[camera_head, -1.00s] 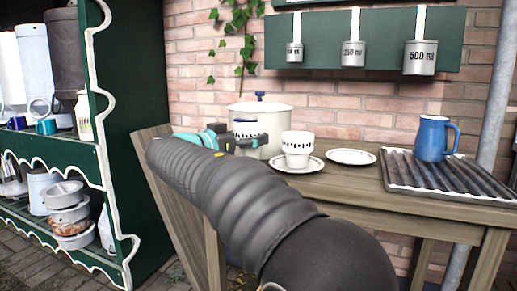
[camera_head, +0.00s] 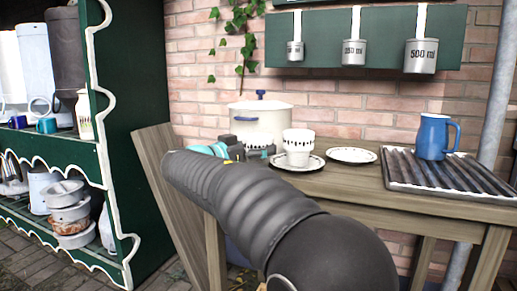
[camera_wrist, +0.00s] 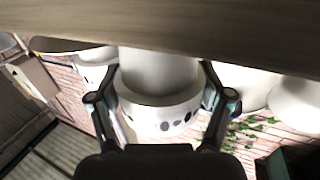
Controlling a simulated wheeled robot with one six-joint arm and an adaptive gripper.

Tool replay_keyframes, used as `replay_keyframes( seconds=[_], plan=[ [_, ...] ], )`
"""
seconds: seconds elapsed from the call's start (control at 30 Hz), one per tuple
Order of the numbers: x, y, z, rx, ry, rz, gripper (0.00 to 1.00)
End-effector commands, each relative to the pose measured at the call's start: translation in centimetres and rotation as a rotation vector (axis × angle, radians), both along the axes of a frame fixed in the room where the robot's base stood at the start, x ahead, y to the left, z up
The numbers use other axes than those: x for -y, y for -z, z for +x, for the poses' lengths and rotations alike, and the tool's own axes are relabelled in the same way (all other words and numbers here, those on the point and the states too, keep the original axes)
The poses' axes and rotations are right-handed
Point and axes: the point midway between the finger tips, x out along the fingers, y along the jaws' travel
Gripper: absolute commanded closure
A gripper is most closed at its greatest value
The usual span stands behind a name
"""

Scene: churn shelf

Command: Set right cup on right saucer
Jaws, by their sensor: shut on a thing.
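My gripper (camera_wrist: 160,98) is shut on a white cup (camera_wrist: 158,82) with a dark patterned band, held between its two fingers in the wrist view. In the head view my gripper (camera_head: 244,149) is at the left end of the table, and the held cup (camera_head: 262,141) is mostly hidden behind it. A second, similar cup (camera_head: 298,148) stands upright on the left saucer (camera_head: 313,165), just right of the gripper. It also shows at the left in the wrist view (camera_wrist: 94,72). The right saucer (camera_head: 351,156), white with a dark rim, is empty.
A white pot (camera_head: 258,118) with blue handles stands behind the gripper. A blue jug (camera_head: 433,138) stands on a ribbed metal rack (camera_head: 460,182) at the right. Measuring cups (camera_head: 354,52) hang on the wall. A green shelf (camera_head: 150,110) stands left of the wooden table (camera_head: 350,188).

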Motion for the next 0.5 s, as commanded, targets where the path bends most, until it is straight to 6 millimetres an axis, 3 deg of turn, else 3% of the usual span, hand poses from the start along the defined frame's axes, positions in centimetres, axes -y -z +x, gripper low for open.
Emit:
replay_keyframes(
  seconds=[0.03, 0.07, 0.13, 0.5],
  plan=[
    [-0.01, 0.20, -0.01, 0.001, 0.000, 0.001, 0.66],
    [-0.01, 0.08, -0.01, 0.000, 0.000, 0.000, 0.14],
    [-0.01, 0.06, 0.00, 0.000, 0.000, 0.000, 0.00],
    [-0.03, -0.08, -0.02, 0.000, 0.000, 0.000, 0.00]
  ],
)
